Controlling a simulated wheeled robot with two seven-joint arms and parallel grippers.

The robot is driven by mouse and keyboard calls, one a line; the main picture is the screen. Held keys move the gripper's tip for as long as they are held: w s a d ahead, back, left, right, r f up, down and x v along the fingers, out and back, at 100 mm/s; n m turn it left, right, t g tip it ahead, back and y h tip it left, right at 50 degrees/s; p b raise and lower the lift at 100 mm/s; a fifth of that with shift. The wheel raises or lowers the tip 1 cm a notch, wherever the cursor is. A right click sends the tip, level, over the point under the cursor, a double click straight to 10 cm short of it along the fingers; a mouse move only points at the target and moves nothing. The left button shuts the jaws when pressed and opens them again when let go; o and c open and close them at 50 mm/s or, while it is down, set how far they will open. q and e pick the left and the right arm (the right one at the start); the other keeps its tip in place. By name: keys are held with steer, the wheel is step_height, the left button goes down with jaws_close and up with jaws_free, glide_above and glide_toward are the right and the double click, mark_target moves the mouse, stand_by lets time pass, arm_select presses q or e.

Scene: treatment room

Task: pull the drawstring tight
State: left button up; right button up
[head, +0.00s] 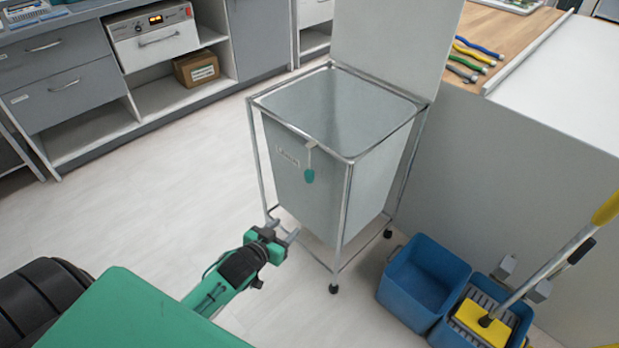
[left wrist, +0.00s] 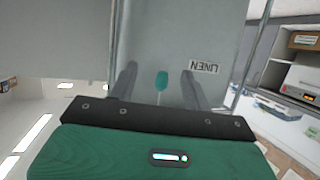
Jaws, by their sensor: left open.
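The drawstring (head: 310,160) hangs at the front of a grey linen bag (head: 325,195) in a wheeled metal frame, with a teal toggle (head: 309,176) at its end. The bag's top is open. My left gripper (head: 284,231) is open and empty, in front of the bag and below the toggle in the head view. In the left wrist view the teal toggle (left wrist: 161,80) shows between the two fingers of my left gripper (left wrist: 160,78), with the bag's LINEN label (left wrist: 204,67) beside it. Whether the fingers reach the toggle's depth, I cannot tell. My right gripper is not in view.
The frame's metal legs (head: 346,215) stand on castors. A raised grey lid panel (head: 393,45) rises behind the bag. Grey cabinets (head: 75,80) line the back left. The floor (head: 150,215) at left is clear.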

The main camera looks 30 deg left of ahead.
mark_target(306, 178)
arm_select(q)
steer(key=w+a+r+t+h, duration=0.2)
steer(key=w+a+r+t, duration=0.1)
steer(key=w+r, duration=0.2)
steer(key=shift+m, duration=0.4)
steer(key=w, duration=0.4)
steer(key=w+d+b, duration=0.1)
steer(key=w, duration=0.3)
steer(key=w+d+b, duration=0.1)
steer(key=w, duration=0.4)
steer(key=shift+d+f, duration=0.1)
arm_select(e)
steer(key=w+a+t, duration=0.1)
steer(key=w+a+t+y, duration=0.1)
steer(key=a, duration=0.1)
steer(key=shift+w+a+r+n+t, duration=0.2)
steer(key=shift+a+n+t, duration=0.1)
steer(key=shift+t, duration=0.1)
arm_select(q)
steer(key=shift+s, duration=0.1)
jaws_close()
